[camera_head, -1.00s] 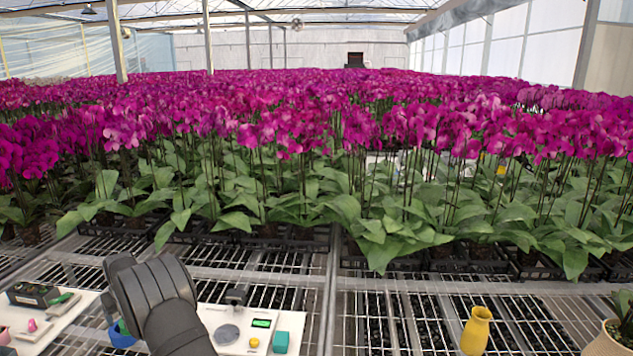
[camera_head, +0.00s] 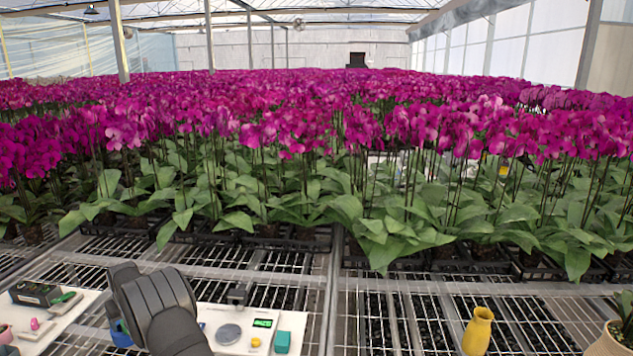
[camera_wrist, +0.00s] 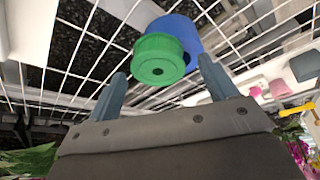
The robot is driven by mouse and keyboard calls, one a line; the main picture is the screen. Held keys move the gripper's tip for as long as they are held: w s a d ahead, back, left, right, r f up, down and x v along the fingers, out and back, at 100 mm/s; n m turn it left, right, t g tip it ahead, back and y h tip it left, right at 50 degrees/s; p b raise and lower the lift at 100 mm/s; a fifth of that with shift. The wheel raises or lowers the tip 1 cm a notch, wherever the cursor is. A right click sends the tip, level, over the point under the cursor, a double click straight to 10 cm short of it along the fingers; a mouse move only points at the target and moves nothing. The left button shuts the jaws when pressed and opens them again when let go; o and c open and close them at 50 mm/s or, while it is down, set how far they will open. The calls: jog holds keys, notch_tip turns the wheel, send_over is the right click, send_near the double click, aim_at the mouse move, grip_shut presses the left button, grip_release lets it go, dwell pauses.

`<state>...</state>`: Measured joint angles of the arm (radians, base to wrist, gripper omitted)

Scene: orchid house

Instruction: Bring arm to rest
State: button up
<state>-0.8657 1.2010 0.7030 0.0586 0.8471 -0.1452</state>
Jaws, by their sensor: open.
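My gripper (camera_wrist: 160,92) shows in the wrist view with its two grey fingers spread apart and nothing between them. A green round piece (camera_wrist: 158,60) with a dark hole in its middle lies ahead of the fingertips, against a blue round thing (camera_wrist: 188,34). In the head view my dark arm covers most of that spot, and only part of the blue thing (camera_head: 120,334) shows at its left. My gripper's fingers are hidden in the head view.
A white board with a scale (camera_head: 228,334), a green display (camera_head: 262,323) and a teal block (camera_head: 282,342) lies right of my arm. A yellow vase (camera_head: 477,330) and a potted plant (camera_head: 612,340) stand at the right. Dense orchids (camera_head: 300,130) fill the bench behind.

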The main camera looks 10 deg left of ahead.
jog(key=shift+x, duration=0.8)
notch_tip(320, 180, up, 4)
jog(key=shift+s+d+r, duration=0.1)
jog(key=shift+r, duration=0.15)
jog(key=w+d+r, duration=0.2)
jog(key=d+r, duration=0.4)
jog(key=w+d+r, duration=0.3)
jog(key=d+r, duration=0.3)
jog(key=w+d+m+h, duration=0.1)
jog(key=w+d, duration=0.3)
jog(key=d, duration=0.8)
jog(key=w+d+m+t, duration=0.1)
jog(key=w+d+m, duration=0.3)
jog(key=d, duration=0.8)
jog(key=w+d+m+h, duration=0.1)
jog(key=w+d, duration=0.4)
jog(key=d, duration=0.8)
jog(key=shift+w+m+t+h, duration=0.3)
jog(key=shift+w+m, duration=0.1)
jog(key=shift+m, duration=0.5)
jog(key=shift+r, duration=0.15)
